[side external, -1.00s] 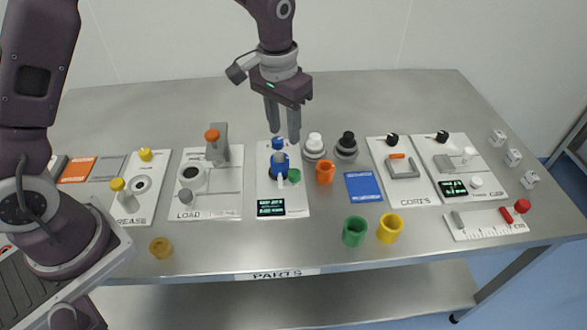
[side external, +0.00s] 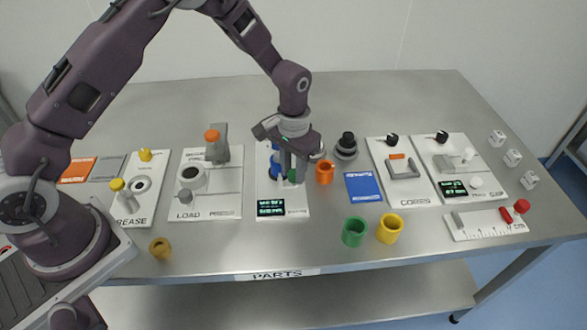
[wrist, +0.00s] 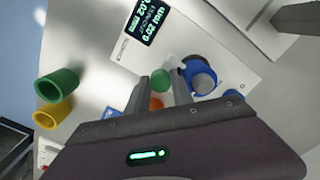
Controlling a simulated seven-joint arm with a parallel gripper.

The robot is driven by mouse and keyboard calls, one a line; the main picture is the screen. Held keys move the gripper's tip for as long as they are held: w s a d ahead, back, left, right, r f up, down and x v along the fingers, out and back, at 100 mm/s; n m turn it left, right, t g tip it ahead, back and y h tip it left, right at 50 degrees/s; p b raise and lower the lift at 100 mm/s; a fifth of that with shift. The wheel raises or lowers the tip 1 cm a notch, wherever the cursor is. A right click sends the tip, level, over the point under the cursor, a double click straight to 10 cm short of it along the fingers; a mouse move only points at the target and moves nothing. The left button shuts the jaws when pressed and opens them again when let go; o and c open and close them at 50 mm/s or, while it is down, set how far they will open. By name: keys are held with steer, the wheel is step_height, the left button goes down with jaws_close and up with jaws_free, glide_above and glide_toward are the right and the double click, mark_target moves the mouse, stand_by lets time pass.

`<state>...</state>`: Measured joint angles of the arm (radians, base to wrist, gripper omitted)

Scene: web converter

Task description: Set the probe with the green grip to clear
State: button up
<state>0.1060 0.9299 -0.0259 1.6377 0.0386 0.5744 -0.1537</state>
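The probe's green grip (side external: 291,173) shows on the white gauge panel (side external: 264,196), beside a blue round fixture (side external: 275,166) with a blue knob above. My gripper (side external: 292,181) is low over this panel, pointing down, with its fingers around or just beside the green grip. In the wrist view the fingers of my gripper (wrist: 160,84) stand apart. The blue fixture (wrist: 201,76) sits right of the fingers there.
An orange cup (side external: 325,172) stands close right of my gripper, with a blue card (side external: 363,187) beyond. A black knob on a grey base (side external: 347,146) stands behind. Green (side external: 354,232) and yellow (side external: 390,229) cups are at the front. The LOAD panel (side external: 222,194) is left.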

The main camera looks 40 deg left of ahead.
jaws_close()
